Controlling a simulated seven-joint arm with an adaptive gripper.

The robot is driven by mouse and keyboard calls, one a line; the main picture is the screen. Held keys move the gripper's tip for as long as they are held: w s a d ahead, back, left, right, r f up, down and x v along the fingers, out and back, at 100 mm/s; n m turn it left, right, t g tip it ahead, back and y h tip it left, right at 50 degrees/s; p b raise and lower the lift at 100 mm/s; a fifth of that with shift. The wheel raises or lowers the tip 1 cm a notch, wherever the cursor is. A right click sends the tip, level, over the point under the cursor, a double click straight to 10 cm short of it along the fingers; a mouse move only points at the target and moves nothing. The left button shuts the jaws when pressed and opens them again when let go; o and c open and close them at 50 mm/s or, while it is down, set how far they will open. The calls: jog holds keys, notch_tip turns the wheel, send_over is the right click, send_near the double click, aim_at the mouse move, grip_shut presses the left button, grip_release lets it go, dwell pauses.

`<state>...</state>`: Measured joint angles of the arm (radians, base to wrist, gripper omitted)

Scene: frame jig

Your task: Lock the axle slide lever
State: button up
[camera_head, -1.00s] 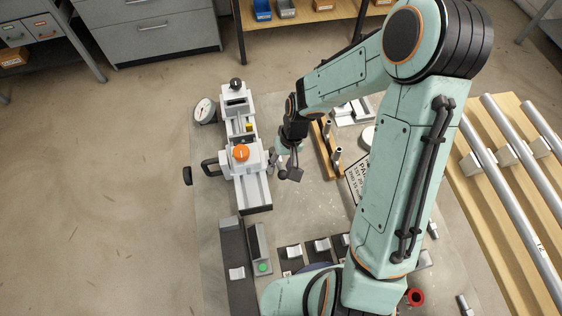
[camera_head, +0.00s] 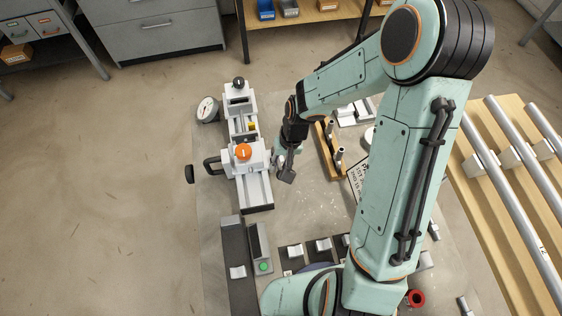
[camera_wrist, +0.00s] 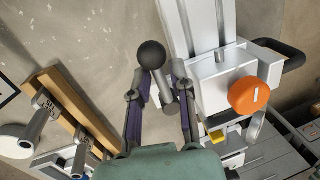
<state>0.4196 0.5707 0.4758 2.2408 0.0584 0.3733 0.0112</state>
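The axle slide is a pale carriage (camera_head: 243,163) on a long rail, with an orange knob (camera_head: 243,151) on top; the knob also shows in the wrist view (camera_wrist: 249,95). The slide lever (camera_wrist: 151,55), a grey rod with a black ball end, stands out on the slide's right side in the head view. In the wrist view my gripper (camera_wrist: 158,74) is open, with one finger on each side of the lever. Whether a finger touches the lever is not clear.
A wooden block with metal pegs (camera_head: 331,148) stands right of my gripper. A dial gauge (camera_head: 208,110) and a black side handle (camera_head: 211,167) are on the left of the slide. A low fixture with a green button (camera_head: 264,266) lies in front.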

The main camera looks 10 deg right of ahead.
jog(key=shift+r, duration=0.1)
jog(key=r, duration=0.4)
jog(key=d+r, duration=0.1)
jog(key=r, duration=0.2)
jog(key=d+r, duration=0.1)
jog(key=r, duration=0.3)
jog(key=shift+d+r, duration=0.15)
jog(key=shift+r, duration=0.15)
jog(key=s+a+r+n+t+h, duration=0.1)
jog(key=s+a+r+n+t, duration=0.15)
jog(key=r, duration=0.35)
jog(key=s+g, duration=0.1)
jog(key=s, duration=0.4)
jog(key=s+d+g, duration=0.1)
jog(key=s, duration=0.4)
jog(key=s+g, duration=0.1)
jog(key=s, duration=0.4)
jog(key=shift+d+f+m, duration=0.1)
jog(key=shift+d+m, duration=0.25)
jog(key=shift+d, duration=0.05)
